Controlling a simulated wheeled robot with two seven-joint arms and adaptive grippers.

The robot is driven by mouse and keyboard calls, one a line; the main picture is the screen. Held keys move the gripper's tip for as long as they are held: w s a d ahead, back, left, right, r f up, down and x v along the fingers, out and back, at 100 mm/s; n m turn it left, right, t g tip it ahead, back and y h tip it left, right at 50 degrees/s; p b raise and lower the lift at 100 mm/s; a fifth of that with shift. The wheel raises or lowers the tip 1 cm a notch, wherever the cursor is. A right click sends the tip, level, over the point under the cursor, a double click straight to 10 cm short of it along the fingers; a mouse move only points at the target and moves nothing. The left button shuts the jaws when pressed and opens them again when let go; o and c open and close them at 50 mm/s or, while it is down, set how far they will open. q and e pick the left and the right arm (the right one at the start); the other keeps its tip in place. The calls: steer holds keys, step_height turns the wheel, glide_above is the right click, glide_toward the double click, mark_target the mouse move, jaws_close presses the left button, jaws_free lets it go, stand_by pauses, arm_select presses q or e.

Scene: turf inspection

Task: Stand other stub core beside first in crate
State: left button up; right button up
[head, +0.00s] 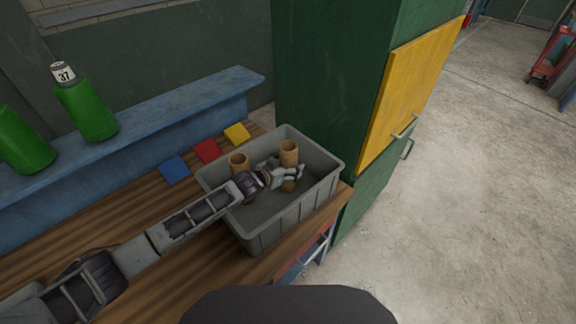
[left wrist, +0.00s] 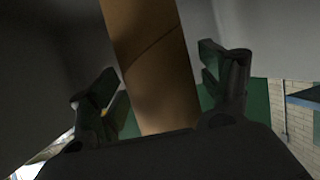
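The grey crate (head: 292,216) stands on the wooden bench. Two brown stub cores stand upright inside it, apart from each other: one at the left (head: 238,161), its lower part hidden by my arm and gripper, and one at the right (head: 289,152). My left gripper (head: 297,172) reaches into the crate at the right core, crossing in front of its middle. In the left wrist view, a core (left wrist: 155,65) stands between the two spread fingers of the left gripper (left wrist: 162,88), with gaps visible on both sides. My right gripper is not in view.
Blue (head: 174,170), red (head: 206,151) and yellow (head: 237,133) squares lie behind the crate. Two green cylinders (head: 88,108) are on the blue ledge (head: 180,108). A green cabinet (head: 325,75) with a yellow door stands close behind the crate. The crate's front is bare inside.

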arm_select(q)
steer(key=shift+r, duration=0.15)
steer(key=shift+a, duration=0.1)
steer(key=shift+v, duration=3.7)
steer(key=shift+w, duration=0.15)
